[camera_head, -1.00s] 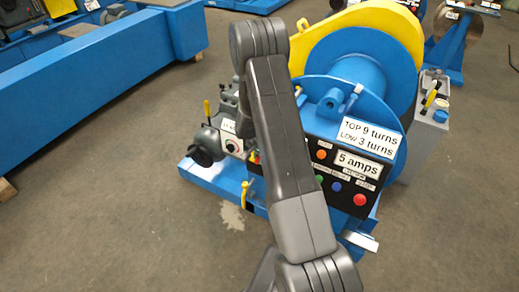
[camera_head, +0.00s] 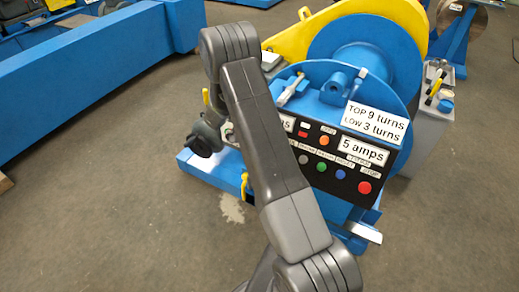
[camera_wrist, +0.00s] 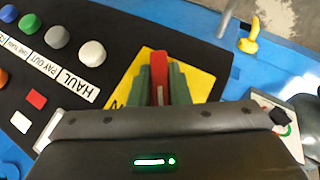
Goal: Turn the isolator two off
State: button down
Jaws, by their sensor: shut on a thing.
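In the wrist view a red isolator handle (camera_wrist: 158,68) stands up in front of a yellow plate (camera_wrist: 202,82), at the edge of the black control panel (camera_wrist: 68,88). My gripper (camera_wrist: 161,80) has its two grey-green fingers closed on either side of the red handle, gripping it. The plate's lettering is mostly covered by my gripper, so I cannot read which isolator it names or its full position marks.
A white knob (camera_wrist: 92,53) and several coloured buttons sit left of the handle. A yellow lever (camera_wrist: 249,38) rises from the blue frame at upper right. The head view shows the blue winch drum (camera_head: 365,45), a red button (camera_head: 364,188) and open floor in front.

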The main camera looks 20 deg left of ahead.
jog(key=shift+n+t+h+b, duration=0.3)
jog(key=shift+n+h+b, duration=0.4)
jog(key=shift+h+b, duration=0.25)
jog(key=shift+h, duration=0.25)
jog(key=c, duration=1.4)
grip_release()
jog(key=shift+o, duration=0.2)
jog(key=v, duration=1.4)
jog(key=shift+f, duration=0.1)
